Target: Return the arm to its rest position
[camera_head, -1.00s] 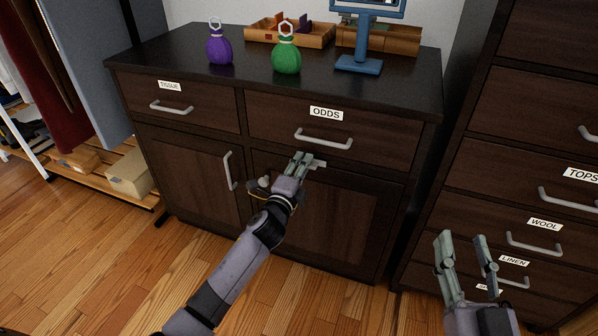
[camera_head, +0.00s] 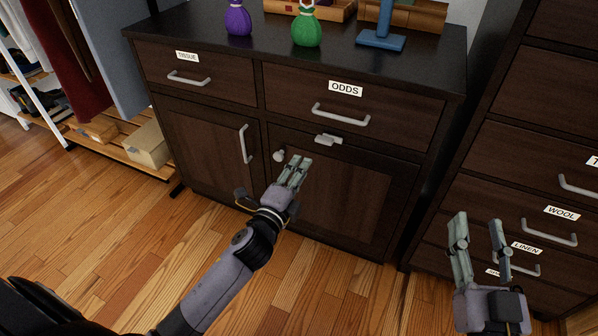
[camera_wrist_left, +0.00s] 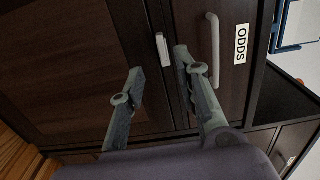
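My left gripper (camera_head: 299,163) is open and empty in front of the lower right cabinet door (camera_head: 345,195). In the left wrist view its two fingers (camera_wrist_left: 159,62) stand apart with nothing between them. A short pale catch (camera_head: 328,139) on the cabinet lies just beyond the fingertips; it also shows in the left wrist view (camera_wrist_left: 163,50). My right gripper (camera_head: 478,222) is open and empty at the lower right, in front of the tall drawer unit (camera_head: 475,180).
The dark cabinet (camera_head: 190,20) has TISSUE and ODDS drawers, both shut. A purple bottle (camera_head: 238,20), a green bottle (camera_head: 306,30) and a blue stand (camera_head: 381,40) stand on top. Wooden floor (camera_head: 130,235) is clear in front. A low rack with a box (camera_head: 148,146) is at left.

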